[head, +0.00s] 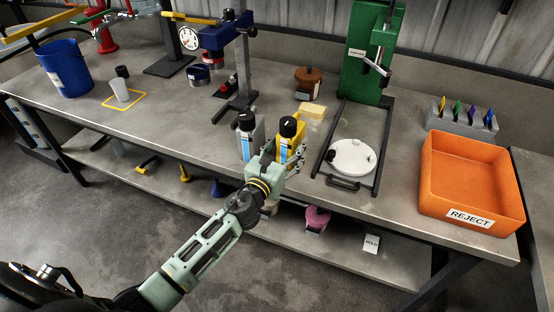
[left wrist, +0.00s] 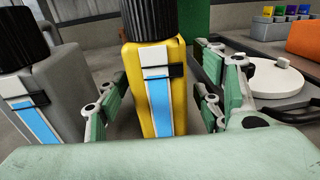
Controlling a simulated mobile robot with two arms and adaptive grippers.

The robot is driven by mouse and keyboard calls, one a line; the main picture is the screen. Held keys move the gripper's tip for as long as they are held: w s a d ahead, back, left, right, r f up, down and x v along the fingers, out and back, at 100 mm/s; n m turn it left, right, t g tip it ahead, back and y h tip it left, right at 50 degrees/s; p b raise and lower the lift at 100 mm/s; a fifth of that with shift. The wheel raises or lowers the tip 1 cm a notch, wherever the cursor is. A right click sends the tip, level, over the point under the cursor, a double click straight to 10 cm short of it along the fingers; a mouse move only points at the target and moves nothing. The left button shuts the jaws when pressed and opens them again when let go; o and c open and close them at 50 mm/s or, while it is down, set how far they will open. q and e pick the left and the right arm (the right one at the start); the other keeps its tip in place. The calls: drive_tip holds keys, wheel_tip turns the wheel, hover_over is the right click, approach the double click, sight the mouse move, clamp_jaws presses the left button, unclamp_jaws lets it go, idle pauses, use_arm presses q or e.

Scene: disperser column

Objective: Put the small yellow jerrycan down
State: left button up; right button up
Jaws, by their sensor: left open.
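The small yellow jerrycan (head: 289,141) stands upright on the grey workbench (head: 200,118) near its front edge. It has a black cap and a blue-and-white label on its front. In the left wrist view the yellow jerrycan (left wrist: 157,90) stands between the spread fingers of my left gripper (left wrist: 155,115), with visible gaps at its sides. My left gripper (head: 277,164) is open at the bench's front edge and hides the jerrycan's lower part in the head view. My right gripper is not in view.
A grey jerrycan (head: 246,139) stands close to the left of the yellow one. A green press (head: 369,60) with a white round lid (head: 351,157) on its frame stands to the right. An orange reject bin (head: 470,180) is farther right.

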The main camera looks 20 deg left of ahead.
use_arm(q)
drive_tip(key=s+a, duration=0.1)
drive_tip(key=s, duration=0.8)
drive_tip(key=shift+b, duration=0.35)
